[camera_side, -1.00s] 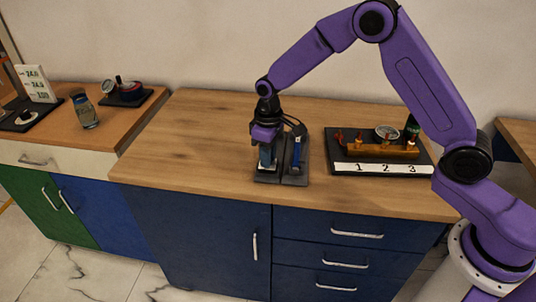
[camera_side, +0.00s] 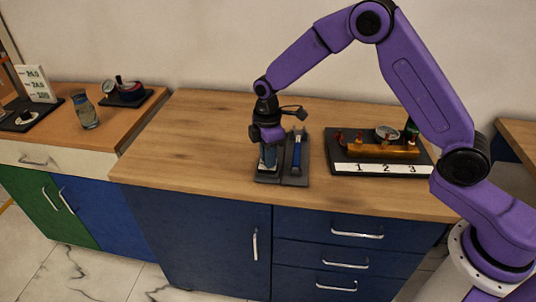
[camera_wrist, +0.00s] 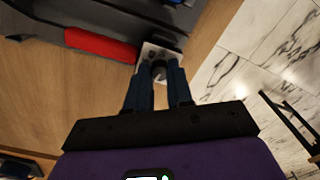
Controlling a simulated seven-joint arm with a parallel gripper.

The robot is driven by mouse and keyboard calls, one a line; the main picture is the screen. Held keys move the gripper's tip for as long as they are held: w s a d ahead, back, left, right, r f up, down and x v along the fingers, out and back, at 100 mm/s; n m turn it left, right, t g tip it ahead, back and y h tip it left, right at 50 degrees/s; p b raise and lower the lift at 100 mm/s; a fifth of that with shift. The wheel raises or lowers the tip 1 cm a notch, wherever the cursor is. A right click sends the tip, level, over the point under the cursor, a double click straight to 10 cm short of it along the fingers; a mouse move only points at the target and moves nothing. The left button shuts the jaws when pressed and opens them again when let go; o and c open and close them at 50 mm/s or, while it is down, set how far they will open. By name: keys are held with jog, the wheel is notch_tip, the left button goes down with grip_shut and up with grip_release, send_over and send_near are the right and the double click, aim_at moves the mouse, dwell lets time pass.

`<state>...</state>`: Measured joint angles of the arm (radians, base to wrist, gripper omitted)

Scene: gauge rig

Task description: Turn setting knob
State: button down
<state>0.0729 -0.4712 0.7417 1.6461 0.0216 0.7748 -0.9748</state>
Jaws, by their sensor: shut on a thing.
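My gripper (camera_side: 268,150) points straight down over the left part of a dark stand (camera_side: 268,178) on the wooden counter. In the wrist view, my fingers (camera_wrist: 157,88) are shut on a small dark setting knob (camera_wrist: 159,70). The knob sits at a pale panel (camera_wrist: 155,52) with small dark marks, too small to read. In the side view my fingers hide the knob. A long blue tool (camera_side: 297,152) rests in the stand's right part.
A red handle-like piece (camera_wrist: 100,45) lies beside the knob in the wrist view. A rack numbered 1, 2, 3 (camera_side: 384,169) stands to the right. A sign with numbers (camera_side: 36,83) and a glass jar (camera_side: 84,110) stand on the left table. The counter's left part is clear.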

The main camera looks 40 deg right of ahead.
jog(key=shift+n, duration=0.5)
jog(key=c, duration=1)
grip_release()
jog(key=shift+r, duration=0.1)
notch_tip(320, 180, up, 17)
jog(key=shift+w+r, duration=0.15)
jog(key=shift+w, duration=0.1)
